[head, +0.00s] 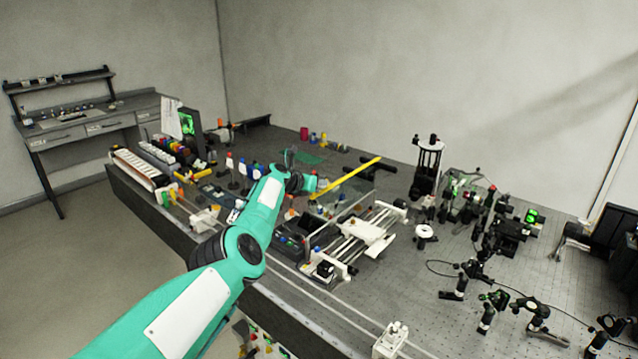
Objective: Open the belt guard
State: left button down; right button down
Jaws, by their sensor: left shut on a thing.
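The belt guard shows as a clear panel with a long yellow edge bar (347,178), raised at a slant above the bench. The bar runs from beside my gripper up to the right. My left gripper (312,184) is at the near left end of this bar, shut on the guard; my own wrist partly hides its fingers and the exact grip point. Below the guard is a belt stage with white blocks and rails (362,238). My right gripper is out of view.
The perforated bench (420,290) holds several optics mounts at the right and a black-and-white column (427,165) behind. Bottles, racks and a green-lit screen (187,125) crowd the left end. A side desk (85,125) stands far left.

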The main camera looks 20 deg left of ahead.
pick_arm(q)
jog(key=shift+f, duration=0.25)
jog(key=c, duration=1.5)
grip_release()
jog(key=shift+a, duration=0.15)
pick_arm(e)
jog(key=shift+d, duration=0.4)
pick_arm(q)
jog(key=shift+r, duration=0.1)
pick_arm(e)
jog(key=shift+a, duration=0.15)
